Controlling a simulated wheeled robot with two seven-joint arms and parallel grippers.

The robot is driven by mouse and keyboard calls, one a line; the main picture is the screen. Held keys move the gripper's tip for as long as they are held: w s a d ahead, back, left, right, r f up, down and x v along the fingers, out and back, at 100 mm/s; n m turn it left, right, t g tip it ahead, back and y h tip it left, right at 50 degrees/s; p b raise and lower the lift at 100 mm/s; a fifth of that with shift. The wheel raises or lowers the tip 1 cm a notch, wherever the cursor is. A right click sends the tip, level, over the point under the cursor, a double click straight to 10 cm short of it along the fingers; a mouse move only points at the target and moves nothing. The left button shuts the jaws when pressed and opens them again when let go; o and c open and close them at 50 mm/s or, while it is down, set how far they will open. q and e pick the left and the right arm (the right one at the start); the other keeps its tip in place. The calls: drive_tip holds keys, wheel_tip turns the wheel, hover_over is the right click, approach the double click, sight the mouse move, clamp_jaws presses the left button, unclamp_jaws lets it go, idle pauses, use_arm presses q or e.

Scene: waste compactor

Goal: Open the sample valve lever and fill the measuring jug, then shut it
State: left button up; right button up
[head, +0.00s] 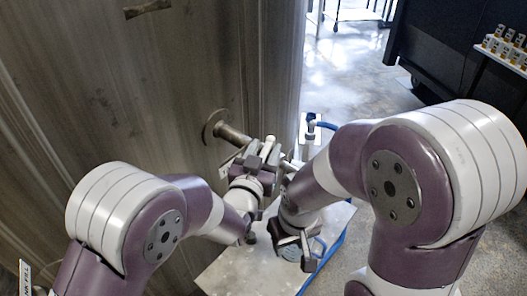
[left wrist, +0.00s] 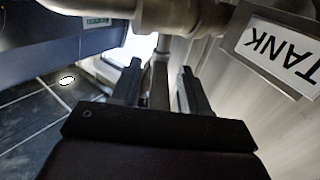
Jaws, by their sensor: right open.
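The sample valve's metal pipe (head: 235,136) comes out of the tank wall through a round flange. My left gripper (head: 266,150) is at the end of this pipe. In the left wrist view, its two dark fingers (left wrist: 158,88) stand apart on either side of a narrow metal part (left wrist: 160,78), which may be the lever; gaps show beside it. My right gripper (head: 293,252) points down, lower, over the pale stand. A grey-green rounded shape (head: 290,249) by its fingers may be the measuring jug, but it is mostly hidden.
The large tank wall (head: 130,100) fills the left. A pale stand top (head: 235,272) with blue edging lies below the grippers. A blue hose (head: 326,125) is behind my right arm. In the left wrist view a TANK label (left wrist: 280,50) is at right.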

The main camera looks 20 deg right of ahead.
use_arm(q)
drive_tip(key=b+v, duration=0.3)
drive_tip(key=v, duration=0.9)
drive_tip(key=shift+s+a, duration=0.25)
drive_tip(key=shift+s, duration=0.05)
